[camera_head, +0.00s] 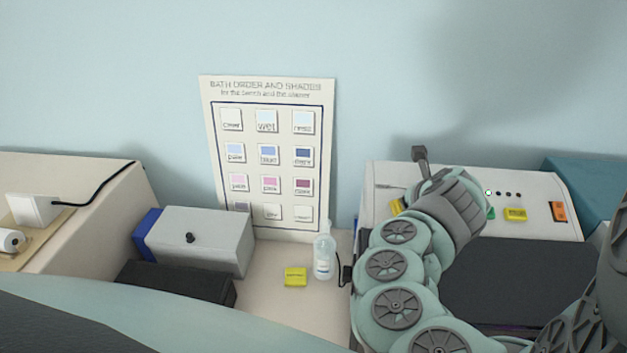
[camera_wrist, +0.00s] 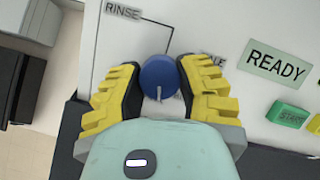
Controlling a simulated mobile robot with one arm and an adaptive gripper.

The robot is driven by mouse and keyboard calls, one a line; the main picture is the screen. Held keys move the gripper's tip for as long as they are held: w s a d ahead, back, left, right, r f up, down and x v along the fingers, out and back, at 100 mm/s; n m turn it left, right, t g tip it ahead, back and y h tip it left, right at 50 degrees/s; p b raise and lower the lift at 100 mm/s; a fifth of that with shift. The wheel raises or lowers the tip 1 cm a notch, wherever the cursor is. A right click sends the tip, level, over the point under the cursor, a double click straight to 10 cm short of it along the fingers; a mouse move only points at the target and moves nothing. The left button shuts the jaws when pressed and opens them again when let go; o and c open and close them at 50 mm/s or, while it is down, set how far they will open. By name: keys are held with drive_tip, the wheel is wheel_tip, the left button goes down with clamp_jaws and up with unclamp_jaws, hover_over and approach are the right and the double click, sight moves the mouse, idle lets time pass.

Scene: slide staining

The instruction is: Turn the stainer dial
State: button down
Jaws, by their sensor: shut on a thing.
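The stainer (camera_head: 540,190) is a pale machine with a sloped front panel at the right of the head view. Its round blue dial (camera_wrist: 159,75) shows in the wrist view, with a white pointer mark toward the bottom of the picture. My gripper (camera_wrist: 158,82) has its yellow-and-black fingers on both sides of the dial, shut on it. A line on the panel runs up to the label RINSE (camera_wrist: 123,10); another label to the right of the dial is partly hidden by a finger. In the head view my arm hides the dial.
A READY plate (camera_wrist: 278,62) and a green START button (camera_wrist: 288,113) lie right of the dial. An orange switch (camera_head: 558,211) is at the panel's right end. A bottle (camera_head: 324,257) and a yellow block (camera_head: 295,277) stand left of the stainer, below a shade chart (camera_head: 269,90).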

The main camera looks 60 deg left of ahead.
drive_tip(key=shift+s+a+r+m+t+p, duration=0.1)
drive_tip(key=shift+m+t+p, duration=0.3)
drive_tip(key=shift+m+p, duration=0.75)
drive_tip(key=shift+m, duration=0.35)
drive_tip(key=c, duration=0.5)
unclamp_jaws()
drive_tip(key=shift+c, duration=0.2)
drive_tip(key=shift+v, duration=3.7)
drive_tip(key=shift+a, duration=0.1)
